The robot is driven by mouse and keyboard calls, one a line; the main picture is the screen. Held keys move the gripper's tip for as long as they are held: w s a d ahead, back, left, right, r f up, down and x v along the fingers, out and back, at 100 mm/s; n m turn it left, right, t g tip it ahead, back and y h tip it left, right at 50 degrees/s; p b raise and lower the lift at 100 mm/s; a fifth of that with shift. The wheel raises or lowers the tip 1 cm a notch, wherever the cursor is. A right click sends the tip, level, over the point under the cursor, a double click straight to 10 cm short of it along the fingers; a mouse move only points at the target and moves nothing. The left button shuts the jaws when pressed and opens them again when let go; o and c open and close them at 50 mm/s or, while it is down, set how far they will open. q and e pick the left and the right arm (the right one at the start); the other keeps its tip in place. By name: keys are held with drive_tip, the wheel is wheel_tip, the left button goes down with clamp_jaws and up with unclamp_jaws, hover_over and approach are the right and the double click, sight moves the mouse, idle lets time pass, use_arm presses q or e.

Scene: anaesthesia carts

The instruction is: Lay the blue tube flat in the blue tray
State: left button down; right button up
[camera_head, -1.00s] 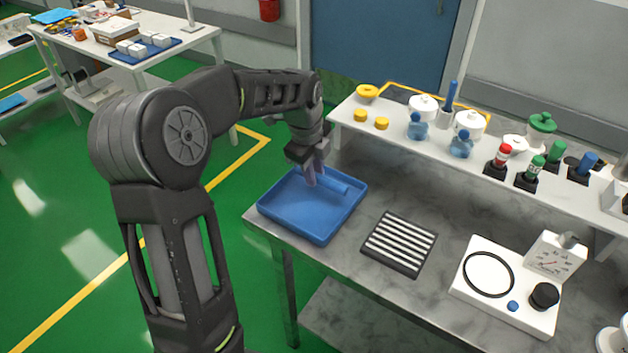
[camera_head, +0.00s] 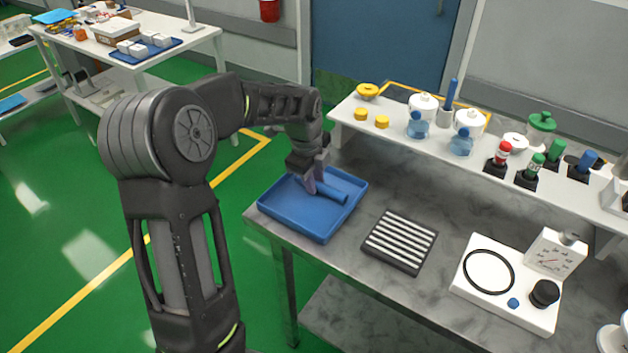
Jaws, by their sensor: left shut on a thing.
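The blue tray (camera_head: 290,222) sits at the left end of the grey bench. The blue tube (camera_head: 332,192) is low in the tray near its back right part, lying close to level. I cannot tell whether its whole length touches the tray floor. My left gripper (camera_head: 317,186) reaches down over the tray and is shut on the tube; its fingers hide part of the tube. My right gripper is not in view.
A black striped rack (camera_head: 400,242) lies right of the tray. A white stirrer-like device (camera_head: 505,285) with a dial stands further right. A raised white shelf (camera_head: 400,140) behind holds bottles, yellow caps and coloured tubes in black stands.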

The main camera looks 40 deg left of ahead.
use_arm(q)
drive_tip(key=c, duration=1.5)
unclamp_jaws()
drive_tip(key=shift+s+d+f, duration=0.1)
drive_tip(key=shift+s+f, duration=0.2)
drive_tip(key=shift+f, duration=0.4)
drive_tip(key=shift+c, duration=0.2)
drive_tip(key=shift+w+r+p, duration=0.1)
drive_tip(key=shift+r+p, duration=0.45)
drive_tip(key=shift+r, duration=0.15)
drive_tip(key=shift+w+r, duration=0.1)
drive_tip(key=shift+r, duration=0.2)
drive_tip(key=v, duration=1.1)
drive_tip(key=shift+r, duration=0.3)
drive_tip(key=shift+w, duration=0.1)
